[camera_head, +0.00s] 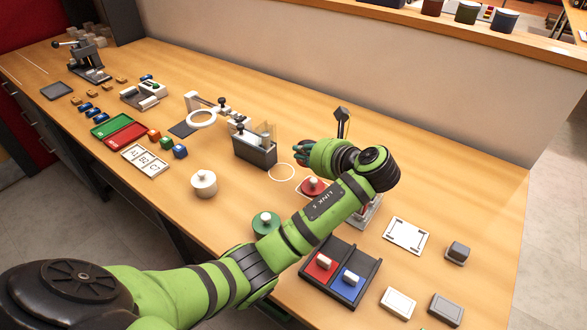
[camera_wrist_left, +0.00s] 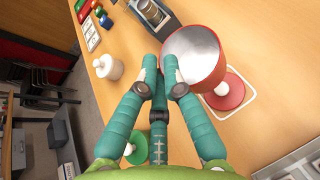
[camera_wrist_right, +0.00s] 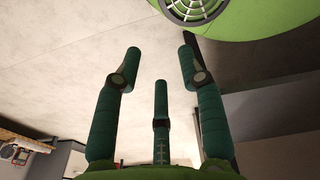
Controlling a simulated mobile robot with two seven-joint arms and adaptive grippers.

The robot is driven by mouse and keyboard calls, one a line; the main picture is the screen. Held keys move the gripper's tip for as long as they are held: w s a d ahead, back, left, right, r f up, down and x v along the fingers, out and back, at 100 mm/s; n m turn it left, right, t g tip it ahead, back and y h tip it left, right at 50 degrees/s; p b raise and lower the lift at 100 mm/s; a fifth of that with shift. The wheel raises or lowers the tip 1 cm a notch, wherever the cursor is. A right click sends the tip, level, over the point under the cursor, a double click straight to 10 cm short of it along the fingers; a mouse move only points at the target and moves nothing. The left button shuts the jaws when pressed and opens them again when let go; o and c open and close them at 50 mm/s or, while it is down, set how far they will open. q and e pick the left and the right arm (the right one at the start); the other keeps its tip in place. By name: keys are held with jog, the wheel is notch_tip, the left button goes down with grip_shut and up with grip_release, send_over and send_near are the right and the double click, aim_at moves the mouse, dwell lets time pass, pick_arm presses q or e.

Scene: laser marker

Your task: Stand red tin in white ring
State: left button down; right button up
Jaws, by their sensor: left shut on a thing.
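The red tin (camera_wrist_left: 207,72), open at the top with a pale inside, shows in the left wrist view. My left gripper (camera_wrist_left: 161,70) is shut on the near side of its rim. My right gripper (camera_wrist_right: 160,60) is open and empty in the right wrist view.
A red lid (camera_head: 312,186) with a white knob lies right of the ring. A grey holder (camera_head: 255,150) with clear plates stands close left of it. A green lid (camera_head: 266,223), white pot (camera_head: 204,183) and dark two-part tray (camera_head: 340,273) are nearer me.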

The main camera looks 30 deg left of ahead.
pick_arm(q)
jog(key=x, duration=0.3)
jog(key=s+x, duration=0.1)
jog(key=x, duration=0.2)
jog(key=s+x, duration=0.1)
jog(key=x, duration=0.2)
jog(key=shift+a+f+p, duration=0.3)
jog(key=shift+a+f, duration=0.15)
jog(key=shift+f, duration=0.05)
jog(key=shift+w+a+f, duration=0.1)
jog(key=shift+a+f, duration=0.05)
jog(key=shift+f, duration=0.05)
notch_tip(320, 180, down, 3)
jog(key=shift+f, duration=0.5)
pick_arm(e)
jog(key=shift+s+a+r, duration=0.15)
jog(key=shift+a+r, duration=0.15)
jog(key=shift+r, duration=0.25)
pick_arm(q)
jog(key=c, duration=1.4)
grip_release()
jog(key=shift+f, duration=0.1)
pick_arm(e)
jog(key=shift+a, duration=0.1)
